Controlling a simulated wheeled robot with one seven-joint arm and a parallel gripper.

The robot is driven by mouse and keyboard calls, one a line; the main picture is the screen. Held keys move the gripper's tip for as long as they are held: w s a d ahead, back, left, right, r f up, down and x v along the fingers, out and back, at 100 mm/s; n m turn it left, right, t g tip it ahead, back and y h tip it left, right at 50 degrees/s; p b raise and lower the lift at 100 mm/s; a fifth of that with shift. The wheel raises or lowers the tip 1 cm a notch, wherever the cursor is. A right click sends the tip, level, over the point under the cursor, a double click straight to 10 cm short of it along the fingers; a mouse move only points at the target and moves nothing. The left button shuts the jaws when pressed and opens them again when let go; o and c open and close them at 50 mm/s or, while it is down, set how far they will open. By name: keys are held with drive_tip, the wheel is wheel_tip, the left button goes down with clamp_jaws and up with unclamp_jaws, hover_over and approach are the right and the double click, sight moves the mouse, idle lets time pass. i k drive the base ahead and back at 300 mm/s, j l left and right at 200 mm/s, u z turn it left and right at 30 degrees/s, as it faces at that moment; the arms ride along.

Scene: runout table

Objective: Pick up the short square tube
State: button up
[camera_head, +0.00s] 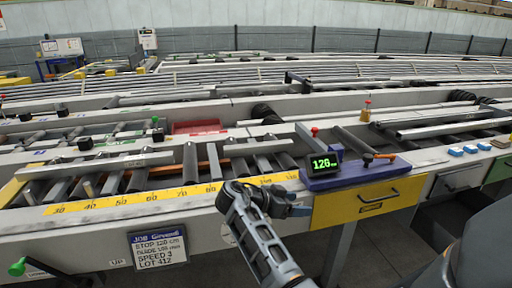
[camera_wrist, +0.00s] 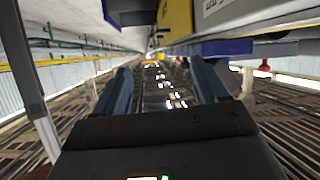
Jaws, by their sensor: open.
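Two pale grey square bars lie across the rollers in the head view: a longer one (camera_head: 95,165) at left and a shorter one (camera_head: 258,147) right of it. The shorter one looks like the short square tube, but I cannot be sure. My gripper (camera_head: 297,210) is in front of the table's front edge, beside the yellow drawer, apart from both bars. In the wrist view my gripper (camera_wrist: 162,75) shows two bluish fingers spread apart with nothing between them. Neither bar can be made out in the wrist view.
A yellow scale strip (camera_head: 150,197) runs along the front edge. A blue display unit (camera_head: 325,165) reading 126 stands right of the bars, above a yellow drawer (camera_head: 370,202). A red tray (camera_head: 198,127) lies behind. A job sign (camera_head: 158,247) hangs below the edge.

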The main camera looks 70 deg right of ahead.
sight(268, 146)
drive_tip(key=i+l, duration=1.1)
